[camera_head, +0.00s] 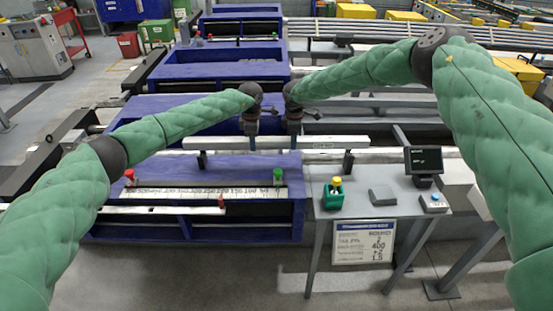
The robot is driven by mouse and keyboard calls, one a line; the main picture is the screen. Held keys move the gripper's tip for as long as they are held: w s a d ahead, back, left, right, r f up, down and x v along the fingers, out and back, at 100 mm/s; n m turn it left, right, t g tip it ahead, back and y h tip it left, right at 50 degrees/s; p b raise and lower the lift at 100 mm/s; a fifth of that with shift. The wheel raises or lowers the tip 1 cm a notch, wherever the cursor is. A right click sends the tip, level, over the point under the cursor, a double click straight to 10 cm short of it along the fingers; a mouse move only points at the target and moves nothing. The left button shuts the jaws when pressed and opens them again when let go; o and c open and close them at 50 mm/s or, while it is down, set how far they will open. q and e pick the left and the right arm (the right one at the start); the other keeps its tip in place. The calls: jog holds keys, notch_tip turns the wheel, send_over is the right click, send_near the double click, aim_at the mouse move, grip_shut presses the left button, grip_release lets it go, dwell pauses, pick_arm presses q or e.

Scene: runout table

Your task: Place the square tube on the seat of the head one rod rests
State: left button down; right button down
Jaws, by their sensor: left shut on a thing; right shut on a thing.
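The square tube (222,143) is a long pale bar, level and running left to right in the middle of the view.
A blue machine bench (275,222) with a ruled scale, a red button (130,176) and a green button (277,176) is in front. A grey side table (355,208) at right holds a green caddy (333,198), a grey block (382,195) and a small screen (424,160).

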pick_arm(q)
jog(key=shift+a+f, duration=0.1)
jog(key=shift+f, duration=0.1)
pick_arm(e)
jog(key=shift+f, duration=0.15)
